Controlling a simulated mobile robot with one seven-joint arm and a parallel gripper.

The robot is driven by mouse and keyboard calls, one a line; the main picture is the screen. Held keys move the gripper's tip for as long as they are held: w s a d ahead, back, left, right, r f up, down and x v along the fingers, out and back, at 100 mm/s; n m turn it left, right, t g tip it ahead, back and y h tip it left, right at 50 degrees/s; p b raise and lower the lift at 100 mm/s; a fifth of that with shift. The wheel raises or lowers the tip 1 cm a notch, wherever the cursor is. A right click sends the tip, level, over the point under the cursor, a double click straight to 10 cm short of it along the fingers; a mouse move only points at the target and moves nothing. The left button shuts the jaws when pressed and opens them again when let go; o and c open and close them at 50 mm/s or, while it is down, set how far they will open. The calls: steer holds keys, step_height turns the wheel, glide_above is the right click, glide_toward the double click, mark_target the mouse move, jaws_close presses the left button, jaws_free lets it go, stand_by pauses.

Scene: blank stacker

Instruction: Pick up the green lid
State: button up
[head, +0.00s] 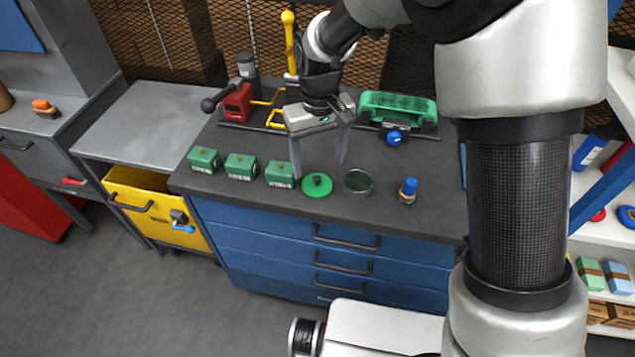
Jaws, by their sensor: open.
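The lid is fully visible.
A round tin (357,182) stands close to the lid's right. A green box (280,174) is close to its left, with two more further left. A blue-topped item (408,190) stands further right. A red machine (238,103) and a green machine (398,107) stand behind.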

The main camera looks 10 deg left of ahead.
mark_target(318, 180)
steer(key=f, duration=0.7)
steer(key=shift+w+a+f, duration=0.1)
steer(key=shift+w+a, duration=0.1)
steer(key=shift+w, duration=0.05)
steer(key=shift+c, duration=0.6)
steer(key=c, duration=0.7)
